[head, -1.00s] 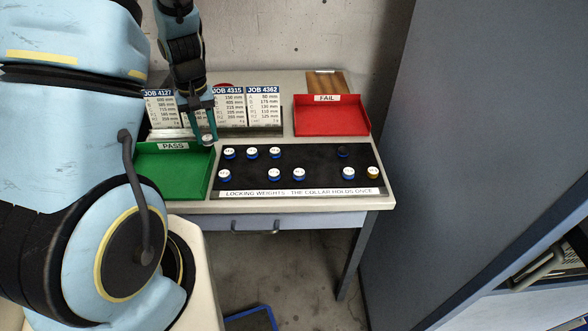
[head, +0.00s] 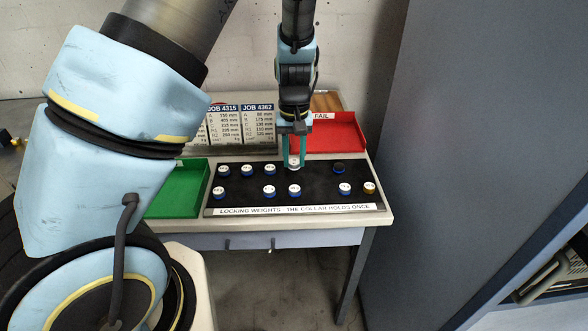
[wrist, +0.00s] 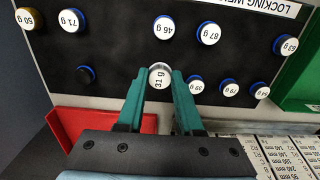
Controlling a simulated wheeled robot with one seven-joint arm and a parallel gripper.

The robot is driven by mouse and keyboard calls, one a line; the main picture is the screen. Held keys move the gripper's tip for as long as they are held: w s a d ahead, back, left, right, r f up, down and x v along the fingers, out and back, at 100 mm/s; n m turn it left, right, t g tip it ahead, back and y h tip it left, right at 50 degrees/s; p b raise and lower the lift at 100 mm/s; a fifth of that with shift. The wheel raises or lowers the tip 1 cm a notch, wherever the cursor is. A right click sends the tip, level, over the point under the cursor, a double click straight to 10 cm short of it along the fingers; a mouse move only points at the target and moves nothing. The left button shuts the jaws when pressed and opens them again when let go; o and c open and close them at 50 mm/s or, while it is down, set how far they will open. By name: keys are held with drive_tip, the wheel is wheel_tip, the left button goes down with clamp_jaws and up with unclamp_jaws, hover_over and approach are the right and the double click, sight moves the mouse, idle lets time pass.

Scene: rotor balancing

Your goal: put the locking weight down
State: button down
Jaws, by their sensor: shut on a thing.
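My gripper (head: 293,160) is shut on a white-topped weight marked 31 g (wrist: 158,76), which has a silvery side. The weight also shows in the head view (head: 294,166), between the fingertips. It is upright over the back part of the black weight mat (head: 318,184), between the row's labelled weights on the left and a dark disc (head: 338,168) on the right. I cannot tell whether its base touches the mat. In the wrist view my fingers (wrist: 160,95) grip it from both sides, with clear mat around most of it.
Several blue-rimmed weights stand on the mat, including 46 g (wrist: 163,27) and 71 g (wrist: 74,19), plus a gold-rimmed 50 g (wrist: 28,18). The red FAIL tray (head: 345,136) is behind, the green PASS tray (head: 175,192) left. Job cards (head: 240,125) stand at the back.

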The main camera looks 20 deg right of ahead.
sight(294, 162)
drive_tip(key=shift+f, duration=2.1)
drive_tip(key=c, duration=0.6)
unclamp_jaws()
drive_tip(key=shift+f, duration=0.1)
drive_tip(key=shift+o, duration=0.2)
wheel_tip(294, 162, up, 12)
drive_tip(key=shift+r+b, duration=0.15)
drive_tip(key=shift+b, duration=0.6)
